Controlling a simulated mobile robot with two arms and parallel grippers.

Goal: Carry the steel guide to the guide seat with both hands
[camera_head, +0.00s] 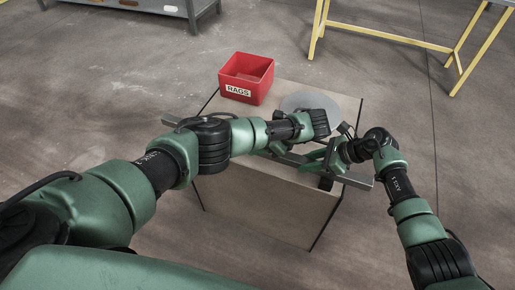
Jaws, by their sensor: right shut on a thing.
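The steel guide (357,180) is a long grey bar. It lies across the view from the upper left, behind my left arm, to the lower right, over the table. My right gripper (327,168) is shut on the guide near its right end. My left arm reaches over the guide's middle and hides part of it. The left gripper's fingers are mostly hidden by the wrist, so their grip on the guide cannot be made out. I cannot pick out the guide seat for sure.
The wooden table (262,200) carries a red bin (246,78) labelled RAGS at its back left. A flat grey disc (312,101) lies at the back, partly behind my left wrist. A yellow-framed table (390,38) and a grey shelf unit (135,8) stand beyond, with open floor between.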

